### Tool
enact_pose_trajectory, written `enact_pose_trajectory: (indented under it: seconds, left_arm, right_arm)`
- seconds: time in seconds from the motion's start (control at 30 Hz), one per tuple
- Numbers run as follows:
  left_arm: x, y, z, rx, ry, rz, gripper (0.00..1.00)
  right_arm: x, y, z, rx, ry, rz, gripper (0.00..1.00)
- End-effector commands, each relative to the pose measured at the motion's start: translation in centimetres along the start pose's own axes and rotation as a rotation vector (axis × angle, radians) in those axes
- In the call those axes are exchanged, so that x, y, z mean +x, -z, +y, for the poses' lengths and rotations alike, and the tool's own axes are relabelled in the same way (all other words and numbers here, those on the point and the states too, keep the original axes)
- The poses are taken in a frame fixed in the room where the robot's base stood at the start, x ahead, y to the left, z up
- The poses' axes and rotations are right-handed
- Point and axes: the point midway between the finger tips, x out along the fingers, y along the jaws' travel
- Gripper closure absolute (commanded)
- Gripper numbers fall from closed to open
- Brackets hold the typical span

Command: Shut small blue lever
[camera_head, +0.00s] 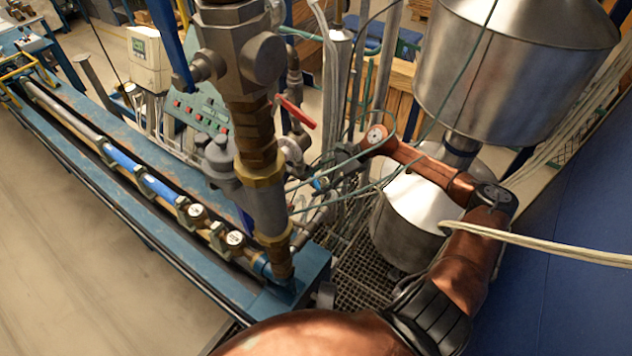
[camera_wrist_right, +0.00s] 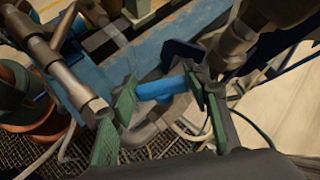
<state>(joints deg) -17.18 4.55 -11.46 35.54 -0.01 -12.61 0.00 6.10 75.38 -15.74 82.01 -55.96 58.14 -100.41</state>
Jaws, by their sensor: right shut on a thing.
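The small blue lever (camera_wrist_right: 158,89) lies between the green-padded fingers of my right gripper (camera_wrist_right: 165,84) in the wrist view. The fingers are shut on it, one at each side. In the head view, my right gripper (camera_head: 328,176) is beside the pipework, right of the large vertical pipe. A small bit of the blue lever (camera_head: 318,184) shows at its fingertips there; the rest is hidden by the gripper and cables. My left gripper is in neither view.
A red lever (camera_head: 297,112) sits on the pipework above my right gripper. The thick vertical pipe (camera_head: 262,195) stands close to the left. Steel tanks (camera_head: 520,60) stand to the right. Thin cables (camera_head: 425,125) cross near my arm. The blue bench (camera_head: 120,195) runs left.

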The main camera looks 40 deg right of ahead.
Motion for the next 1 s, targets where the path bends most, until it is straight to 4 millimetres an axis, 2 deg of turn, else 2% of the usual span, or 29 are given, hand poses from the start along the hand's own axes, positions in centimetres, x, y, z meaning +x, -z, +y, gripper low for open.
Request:
enact_pose_trajectory:
  seconds: [0.27,0.57,0.77,1.0]
  left_arm:
    - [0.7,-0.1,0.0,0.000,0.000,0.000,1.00]
    - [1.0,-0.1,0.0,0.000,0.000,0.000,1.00]
    - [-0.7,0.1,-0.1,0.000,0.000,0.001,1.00]
    - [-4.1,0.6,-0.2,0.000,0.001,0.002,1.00]
  right_arm:
    - [0.1,0.1,0.3,0.043,0.110,-0.001,0.80]
    - [0.1,0.0,0.5,0.135,0.356,-0.002,0.80]
    - [-0.2,-0.3,0.3,0.200,0.530,-0.003,0.80]
    - [-0.3,-0.6,0.1,0.254,0.680,-0.002,0.80]
